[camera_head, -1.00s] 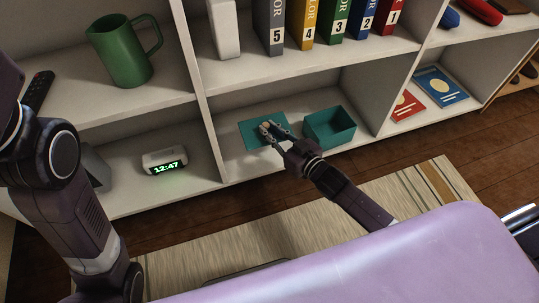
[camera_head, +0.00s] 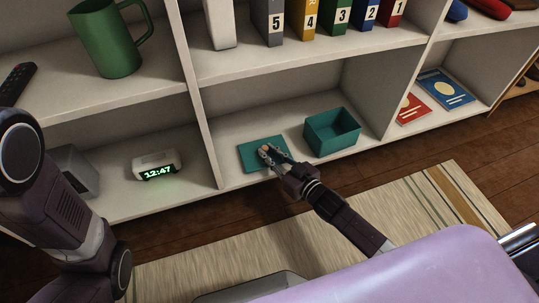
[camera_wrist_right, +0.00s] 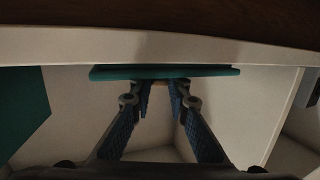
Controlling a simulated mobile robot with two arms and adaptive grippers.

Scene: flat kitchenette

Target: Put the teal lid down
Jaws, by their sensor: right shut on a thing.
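The teal lid (camera_head: 249,158) is a flat square panel at the front of the lower middle shelf bay, left of the open teal box (camera_head: 332,134). My right gripper (camera_head: 266,152) is over the lid, shut on its small, mostly hidden knob. In the right wrist view, the lid (camera_wrist_right: 160,72) is a thin slab seen edge-on beyond the fingers (camera_wrist_right: 160,95), close to the white shelf board. I cannot tell whether it touches the board. The box is partly seen there too (camera_wrist_right: 22,108). My left gripper is out of view; only its arm shows.
A digital clock (camera_head: 157,164) and a grey object (camera_head: 74,170) stand in the bay to the left, past an upright divider (camera_head: 196,105). Booklets (camera_head: 445,88) lie in the bay to the right. Bare shelf lies behind the lid.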

